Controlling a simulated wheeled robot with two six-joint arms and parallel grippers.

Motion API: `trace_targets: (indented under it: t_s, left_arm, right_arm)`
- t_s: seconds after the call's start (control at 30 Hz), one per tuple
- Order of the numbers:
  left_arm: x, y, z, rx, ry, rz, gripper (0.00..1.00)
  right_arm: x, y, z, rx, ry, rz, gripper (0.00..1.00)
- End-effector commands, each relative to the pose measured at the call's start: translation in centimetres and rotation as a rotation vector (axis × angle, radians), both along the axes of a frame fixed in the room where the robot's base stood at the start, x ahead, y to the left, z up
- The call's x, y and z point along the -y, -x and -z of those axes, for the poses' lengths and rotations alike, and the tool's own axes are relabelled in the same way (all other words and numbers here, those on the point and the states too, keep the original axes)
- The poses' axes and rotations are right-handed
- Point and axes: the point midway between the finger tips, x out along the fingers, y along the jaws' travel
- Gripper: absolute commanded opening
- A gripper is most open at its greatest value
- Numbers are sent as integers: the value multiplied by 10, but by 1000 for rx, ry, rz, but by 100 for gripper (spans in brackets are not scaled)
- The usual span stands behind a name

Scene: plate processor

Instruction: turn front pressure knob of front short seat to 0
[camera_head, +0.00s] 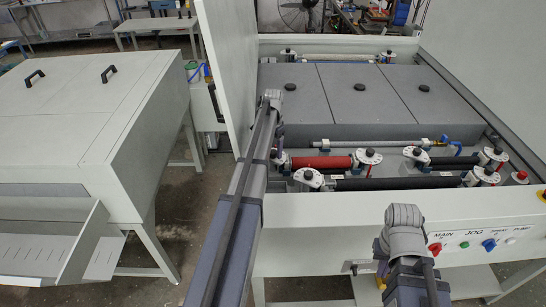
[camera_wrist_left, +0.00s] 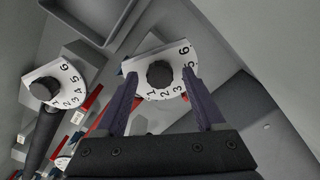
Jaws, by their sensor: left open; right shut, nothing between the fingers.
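In the left wrist view, a black pressure knob (camera_wrist_left: 160,74) stands on a white dial plate numbered up to 6. My left gripper (camera_wrist_left: 160,77) is open, with one dark finger on each side of this knob. I cannot tell whether the fingers touch it or what it reads. In the head view my left arm (camera_head: 240,195) reaches over the machine's left side, ending near the left end of a short red roller (camera_head: 320,162). Its fingers are not clear there.
A second numbered dial with a black knob (camera_wrist_left: 45,88) lies to the left in the wrist view. A long black roller (camera_head: 395,183) lies in front of the red one. A tall pale panel (camera_head: 228,70) rises beside my left arm. The front panel carries a red switch (camera_head: 434,247).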

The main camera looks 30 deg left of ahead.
Motion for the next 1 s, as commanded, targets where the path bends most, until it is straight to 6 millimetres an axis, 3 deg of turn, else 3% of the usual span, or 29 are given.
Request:
trace_targets:
  t_s: [0.07, 0.37, 1.0]
  left_arm:
    - [0, 0, 8, 0, 0, 0, 71]
    - [0, 0, 7, 0, 0, 0, 71]
    - [0, 0, 8, 0, 0, 0, 0]
  right_arm:
    - [0, 0, 8, 0, 0, -1, 0]
    - [0, 0, 8, 0, 0, 0, 0]
    - [0, 0, 8, 0, 0, 0, 0]
